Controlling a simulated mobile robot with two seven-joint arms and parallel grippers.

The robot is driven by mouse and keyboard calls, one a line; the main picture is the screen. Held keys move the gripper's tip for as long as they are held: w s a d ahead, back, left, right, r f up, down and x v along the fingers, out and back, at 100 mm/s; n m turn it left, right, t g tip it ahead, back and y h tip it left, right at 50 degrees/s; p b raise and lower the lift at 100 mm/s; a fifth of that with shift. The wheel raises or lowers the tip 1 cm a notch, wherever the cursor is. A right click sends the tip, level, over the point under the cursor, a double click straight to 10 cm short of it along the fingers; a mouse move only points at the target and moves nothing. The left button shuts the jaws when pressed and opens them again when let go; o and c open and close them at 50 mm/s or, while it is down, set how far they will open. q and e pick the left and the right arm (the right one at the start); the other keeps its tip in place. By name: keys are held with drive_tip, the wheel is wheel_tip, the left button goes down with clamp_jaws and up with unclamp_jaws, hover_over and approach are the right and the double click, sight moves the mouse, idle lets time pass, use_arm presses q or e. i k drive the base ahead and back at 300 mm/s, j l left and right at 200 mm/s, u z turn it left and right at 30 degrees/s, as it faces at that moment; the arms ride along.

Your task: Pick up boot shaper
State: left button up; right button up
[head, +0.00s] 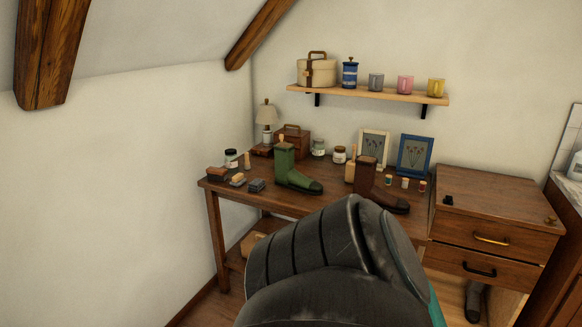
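A green boot (285,165) and a brown boot (366,176) stand upright on the wooden desk (325,185), toes to the right. A small pale wooden knob (281,139) shows at the top of the green boot; it may be part of a boot shaper, but its lower part is hidden. A pale wooden piece (350,172) is beside the brown boot's left side, partly covered; I cannot tell what it is. A dark arm link of mine fills the lower middle and hides the desk's front. Neither gripper shows.
Brushes (238,180), a dark block (256,185), jars (339,154), a lamp (266,115), a wooden box (293,143) and picture frames (414,156) crowd the desk. A drawer cabinet (490,200) stands right. A wall shelf (385,94) holds mugs above.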

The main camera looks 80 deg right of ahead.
sight(350, 165)
drive_tip(key=z, duration=3.45)
drive_tip(key=i+j+z, duration=0.15)
drive_tip(key=z, duration=0.2)
drive_tip(key=i+j+z, duration=0.1)
drive_tip(key=z, duration=0.2)
drive_tip(key=i+j+z, duration=0.1)
drive_tip(key=j+z, duration=0.25)
drive_tip(key=i+j+z, duration=0.2)
drive_tip(key=j, duration=0.2)
drive_tip(key=j+z, duration=0.15)
drive_tip(key=j, duration=0.3)
